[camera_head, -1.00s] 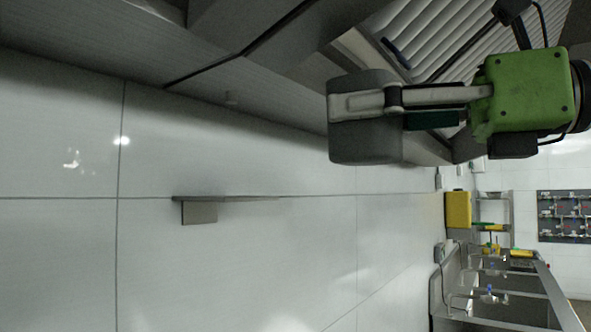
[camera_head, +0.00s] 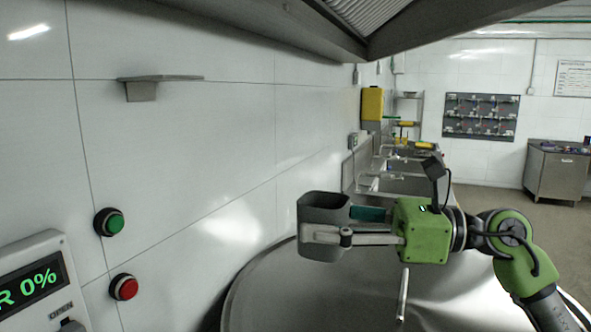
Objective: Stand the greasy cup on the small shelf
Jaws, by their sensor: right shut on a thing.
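The greasy cup (camera_head: 322,208) is a dark grey vessel right of the picture's middle, its dark opening facing up. My right gripper (camera_head: 318,236) comes in from the right and is shut on the cup's side, holding it roughly upright in the air. The small shelf (camera_head: 142,89) is a thin grey ledge on a bracket, on the white tiled wall at the upper left. Its top looks bare. The cup is well to the right of the shelf and lower in the picture. My left gripper is not in view.
A large round metal vessel top (camera_head: 285,285) lies below the cup. A hood (camera_head: 290,25) overhangs at the top. A green button (camera_head: 109,222), a red button (camera_head: 124,287) and a display panel (camera_head: 35,285) are at the lower left. The wall between shelf and cup is clear.

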